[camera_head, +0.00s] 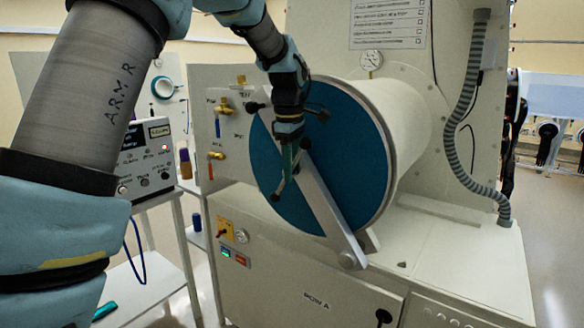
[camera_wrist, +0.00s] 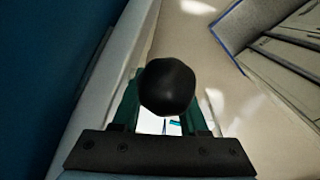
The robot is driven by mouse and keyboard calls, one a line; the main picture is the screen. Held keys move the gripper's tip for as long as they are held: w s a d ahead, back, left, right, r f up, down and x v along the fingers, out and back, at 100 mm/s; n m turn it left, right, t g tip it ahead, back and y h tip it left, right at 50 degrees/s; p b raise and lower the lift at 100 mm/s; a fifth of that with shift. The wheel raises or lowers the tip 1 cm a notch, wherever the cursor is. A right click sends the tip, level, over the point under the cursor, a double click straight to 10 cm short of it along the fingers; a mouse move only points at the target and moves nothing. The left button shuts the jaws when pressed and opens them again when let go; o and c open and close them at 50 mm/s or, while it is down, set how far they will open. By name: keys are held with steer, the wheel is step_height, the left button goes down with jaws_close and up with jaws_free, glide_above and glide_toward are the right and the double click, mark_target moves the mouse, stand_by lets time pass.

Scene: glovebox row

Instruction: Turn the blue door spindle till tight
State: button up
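The blue round door (camera_head: 345,150) closes the end of a white cylinder, with a grey bar (camera_head: 325,205) slanting across it. The door spindle's dark arms and black knobs show in front of the bar, one knob (camera_head: 275,197) low and another (camera_head: 322,115) to the right. My gripper (camera_head: 288,172) points down at the spindle, its teal fingers in front of the bar. In the wrist view a black knob (camera_wrist: 167,87) lies between the fingers (camera_wrist: 166,112) and hides their tips. A gap shows between the fingers; I cannot tell whether they press on anything. My gripper hides the spindle hub.
A panel with brass valves (camera_head: 217,105) stands close left of the door. A gauge (camera_head: 371,61) sits above the cylinder. A grey hose (camera_head: 470,120) hangs at the right. A control box (camera_head: 147,155) stands on a small table at the left. Open floor shows at far right.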

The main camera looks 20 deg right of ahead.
jaws_close()
stand_by(1.2)
